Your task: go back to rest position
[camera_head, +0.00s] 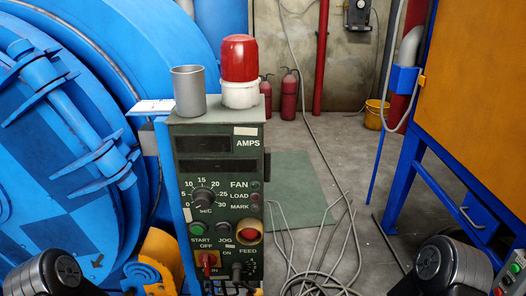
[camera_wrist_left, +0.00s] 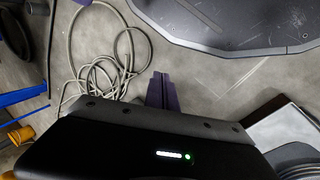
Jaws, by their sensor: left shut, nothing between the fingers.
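My left gripper (camera_wrist_left: 162,92) shows in the left wrist view with its two fingers together and nothing between them. It points down over the bare concrete floor, beside a coil of grey cable. In the head view only dark rounded links of my arms show at the bottom left and bottom right corners; neither gripper is visible there. The green control box (camera_head: 218,190) stands upright in the middle of the head view, with dials, buttons and a red switch. A grey metal cup (camera_head: 188,92) and a red beacon lamp (camera_head: 239,60) stand on its top.
A large blue drum machine (camera_head: 60,150) fills the left side. A blue frame with an orange panel (camera_head: 480,90) stands at the right. Loose cables (camera_head: 315,250) lie on the floor right of the box. Red extinguishers (camera_head: 289,95) and a yellow bucket (camera_head: 375,114) are at the back.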

